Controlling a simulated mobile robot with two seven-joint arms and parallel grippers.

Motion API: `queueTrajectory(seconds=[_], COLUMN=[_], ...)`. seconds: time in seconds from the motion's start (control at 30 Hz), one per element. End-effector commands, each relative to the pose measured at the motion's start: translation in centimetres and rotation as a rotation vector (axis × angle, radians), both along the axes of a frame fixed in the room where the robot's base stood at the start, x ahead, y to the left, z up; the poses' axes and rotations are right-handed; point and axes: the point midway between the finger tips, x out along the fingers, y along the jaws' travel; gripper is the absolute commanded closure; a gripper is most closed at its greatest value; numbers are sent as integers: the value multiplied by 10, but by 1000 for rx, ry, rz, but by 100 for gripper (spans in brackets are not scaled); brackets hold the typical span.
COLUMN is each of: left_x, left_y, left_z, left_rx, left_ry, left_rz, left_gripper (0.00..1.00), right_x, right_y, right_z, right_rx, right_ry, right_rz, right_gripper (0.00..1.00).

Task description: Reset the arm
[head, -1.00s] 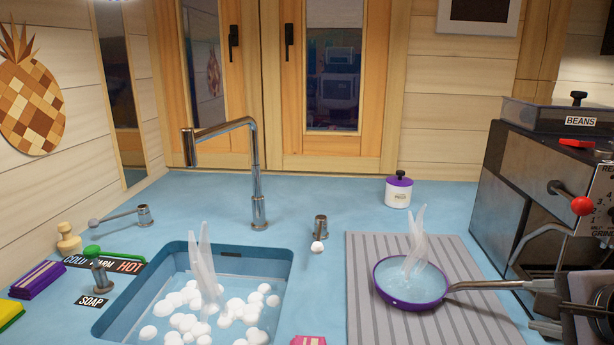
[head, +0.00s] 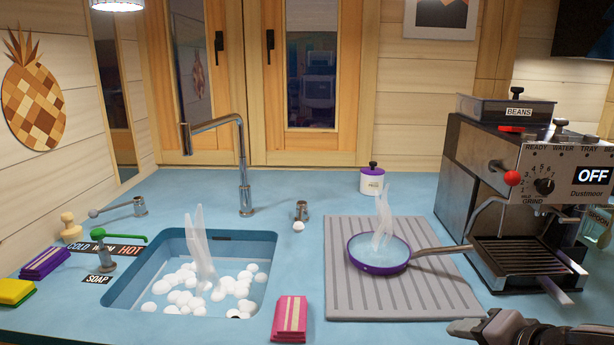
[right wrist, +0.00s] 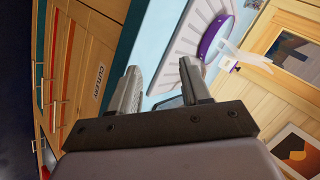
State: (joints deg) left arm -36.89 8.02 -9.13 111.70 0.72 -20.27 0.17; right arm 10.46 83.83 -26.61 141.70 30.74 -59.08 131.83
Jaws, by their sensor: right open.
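My right gripper (right wrist: 160,85) is open and empty in the right wrist view, with its two fingers apart. In the head view part of my right arm shows at the bottom right, in front of the counter's front edge. The purple frying pan (head: 378,268) sits on the grey ridged drying mat (head: 400,299), its metal handle pointing right. It also shows in the right wrist view (right wrist: 213,39), beyond the fingers and apart from them. Pale wisps rise from the pan. My left gripper is not in view.
A sink (head: 118,285) with white foam lies left of the mat. A pink sponge (head: 289,318) lies between them. A coffee machine (head: 462,165) stands on the right. A purple-lidded jar (head: 372,181) stands behind the mat. Cutlery drawers (right wrist: 98,82) show below the counter.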

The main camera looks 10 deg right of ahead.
Motion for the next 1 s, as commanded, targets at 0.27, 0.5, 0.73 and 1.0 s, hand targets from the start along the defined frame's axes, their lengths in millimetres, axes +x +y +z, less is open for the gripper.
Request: queueTrajectory(seconds=[0.27, 0.5, 0.73, 1.0], left_x=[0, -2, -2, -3], left_y=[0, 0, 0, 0], left_z=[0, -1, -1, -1], left_rx=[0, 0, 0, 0], left_ry=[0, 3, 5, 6], left_rz=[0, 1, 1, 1], left_gripper=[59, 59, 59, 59], right_x=[-18, -42, -77, -128], right_y=[46, 68, 79, 84], right_z=[-49, -85, -120, -156], right_rx=[-226, -416, -572, -680], right_ry=[27, 71, 169, 326], right_rz=[309, 522, 710, 934], right_gripper=[53, 53, 53, 53])
